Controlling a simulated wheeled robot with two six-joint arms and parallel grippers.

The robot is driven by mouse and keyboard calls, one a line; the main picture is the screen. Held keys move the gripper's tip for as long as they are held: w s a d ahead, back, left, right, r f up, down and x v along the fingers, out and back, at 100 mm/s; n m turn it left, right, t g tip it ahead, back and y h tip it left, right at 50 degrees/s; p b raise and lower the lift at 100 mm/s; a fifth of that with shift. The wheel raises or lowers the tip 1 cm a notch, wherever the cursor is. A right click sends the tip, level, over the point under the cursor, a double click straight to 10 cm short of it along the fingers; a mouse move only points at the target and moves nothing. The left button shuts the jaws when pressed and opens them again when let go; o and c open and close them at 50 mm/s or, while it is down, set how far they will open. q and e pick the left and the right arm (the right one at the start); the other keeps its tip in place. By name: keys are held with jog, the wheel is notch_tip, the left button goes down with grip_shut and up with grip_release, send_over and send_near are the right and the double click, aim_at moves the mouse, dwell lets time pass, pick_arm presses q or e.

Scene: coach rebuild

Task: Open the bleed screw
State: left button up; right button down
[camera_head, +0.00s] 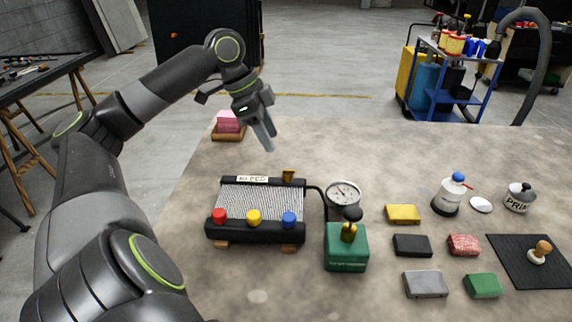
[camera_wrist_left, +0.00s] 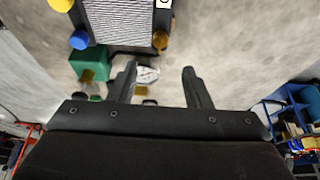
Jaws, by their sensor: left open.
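A radiator (camera_head: 235,203) with black end tanks lies on the bench, and it also shows at the top of the left wrist view (camera_wrist_left: 118,20). The brass bleed screw (camera_head: 288,175) stands at its far right corner, beside a white label (camera_head: 252,180). In the left wrist view the brass screw (camera_wrist_left: 160,40) lies beyond the fingertips, roughly in line with the gap between them. My left gripper (camera_head: 268,145) is open and empty, above the bench behind the radiator, apart from the screw. It also shows in the left wrist view (camera_wrist_left: 158,75). My right gripper is not in view.
Red (camera_head: 219,216), yellow (camera_head: 253,217) and blue (camera_head: 289,219) caps line the radiator's near tank. A hose runs to a green pump (camera_head: 346,258) with a gauge (camera_head: 343,194). Coloured blocks, a bottle (camera_head: 449,198) and a black mat (camera_head: 510,268) lie right.

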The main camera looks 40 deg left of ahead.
pick_arm(q)
send_over(289, 174)
jog(key=s+a, duration=0.1)
jog(key=a, duration=0.1)
notch_tip(289, 174, down, 5)
jog(key=shift+s+a+r, duration=0.15)
jog(key=shift+r, duration=0.05)
jog(key=x, duration=0.3)
jog(key=shift+f, duration=0.8)
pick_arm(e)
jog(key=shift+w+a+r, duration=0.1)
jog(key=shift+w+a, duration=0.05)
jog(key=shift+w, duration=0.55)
pick_arm(q)
jog(key=shift+w, duration=0.2)
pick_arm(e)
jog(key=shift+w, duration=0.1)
pick_arm(q)
jog(key=c, duration=0.9)
jog(key=shift+r, duration=0.1)
jog(key=shift+c, duration=0.2)
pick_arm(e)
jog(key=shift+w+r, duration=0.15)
